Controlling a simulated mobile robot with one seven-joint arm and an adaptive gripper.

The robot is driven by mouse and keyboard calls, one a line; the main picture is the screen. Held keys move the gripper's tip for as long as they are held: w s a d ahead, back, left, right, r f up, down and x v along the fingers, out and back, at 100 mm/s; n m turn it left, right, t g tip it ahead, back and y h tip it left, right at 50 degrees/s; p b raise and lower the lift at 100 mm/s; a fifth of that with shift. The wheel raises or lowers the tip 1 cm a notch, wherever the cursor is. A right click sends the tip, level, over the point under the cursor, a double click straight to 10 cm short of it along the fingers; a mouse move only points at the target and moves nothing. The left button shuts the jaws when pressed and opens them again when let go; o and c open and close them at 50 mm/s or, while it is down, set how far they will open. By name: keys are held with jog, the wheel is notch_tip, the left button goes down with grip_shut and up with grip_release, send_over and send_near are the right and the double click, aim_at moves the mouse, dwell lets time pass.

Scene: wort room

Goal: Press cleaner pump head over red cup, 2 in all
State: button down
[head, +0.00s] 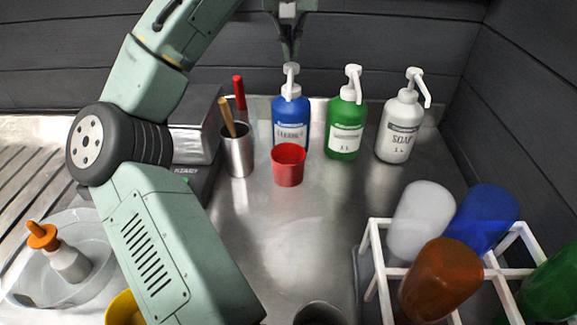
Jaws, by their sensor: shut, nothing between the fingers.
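The cleaner bottle (291,122) is blue with a white label and stands upright at the back of the steel counter. Its white pump head (290,80) is on top. The red cup (288,166) stands upright in front of the bottle. My gripper (288,50) is shut and empty, pointing down just above the pump head. Whether the fingertips touch the pump head I cannot tell. The pump's spout and the inside bottom of the cup are not clearly visible.
A green bottle (345,125) and a white soap bottle (400,125) stand to the right. A steel holder (237,152) with red- and wood-handled tools is at left. A white rack (376,262) holds coloured cups at front right.

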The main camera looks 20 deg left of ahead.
aim_at(291, 64)
jog(key=shift+f, duration=0.2)
jog(key=shift+f+b, duration=0.85)
jog(key=shift+f, duration=0.65)
jog(key=shift+r+p, duration=1.65)
jog(key=shift+p, duration=0.05)
jog(key=shift+f, duration=0.15)
